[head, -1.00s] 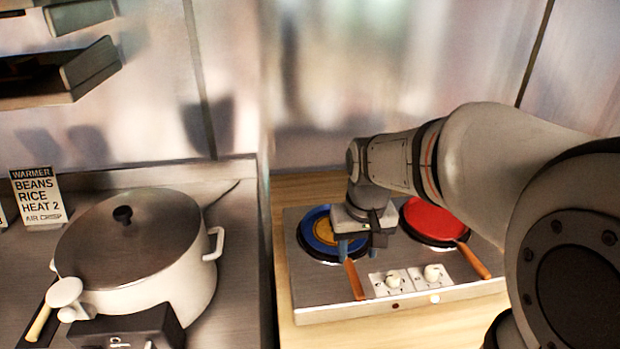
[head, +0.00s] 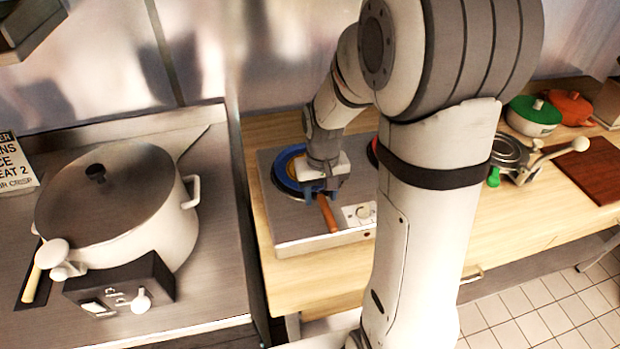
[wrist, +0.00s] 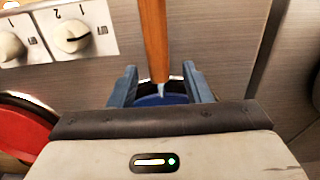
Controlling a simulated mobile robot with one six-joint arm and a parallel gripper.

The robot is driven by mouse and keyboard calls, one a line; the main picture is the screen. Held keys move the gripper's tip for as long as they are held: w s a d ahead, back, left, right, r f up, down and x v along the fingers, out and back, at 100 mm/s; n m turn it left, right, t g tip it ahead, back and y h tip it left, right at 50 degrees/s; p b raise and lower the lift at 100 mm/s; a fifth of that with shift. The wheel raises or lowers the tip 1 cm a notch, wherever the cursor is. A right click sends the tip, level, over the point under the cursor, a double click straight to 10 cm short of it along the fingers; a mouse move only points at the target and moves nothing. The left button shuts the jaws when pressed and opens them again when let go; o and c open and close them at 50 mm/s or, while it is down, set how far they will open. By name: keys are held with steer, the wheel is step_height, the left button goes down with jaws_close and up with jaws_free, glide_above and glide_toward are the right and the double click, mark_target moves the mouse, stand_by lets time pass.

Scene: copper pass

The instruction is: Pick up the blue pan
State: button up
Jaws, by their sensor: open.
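The blue pan (head: 283,172) sits on the left burner of the metal hotplate (head: 290,221), with its wooden handle (head: 328,213) pointing toward the front. My gripper (head: 318,190) is over the pan's front edge, where the handle joins it. In the wrist view my gripper (wrist: 160,88) is open, with one blue finger on each side of the handle's base (wrist: 155,40). A strip of the blue pan (wrist: 162,100) shows between the fingers. The wrist housing hides the rest there.
A red pan (wrist: 22,130) sits on the other burner, mostly hidden by my arm in the head view. A large lidded pot (head: 120,205) stands on the left counter. Green (head: 533,115) and orange (head: 571,107) lidded pots stand at the right. The wooden counter front (head: 305,285) is clear.

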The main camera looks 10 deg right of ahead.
steer(key=shift+c, duration=0.6)
jaws_close()
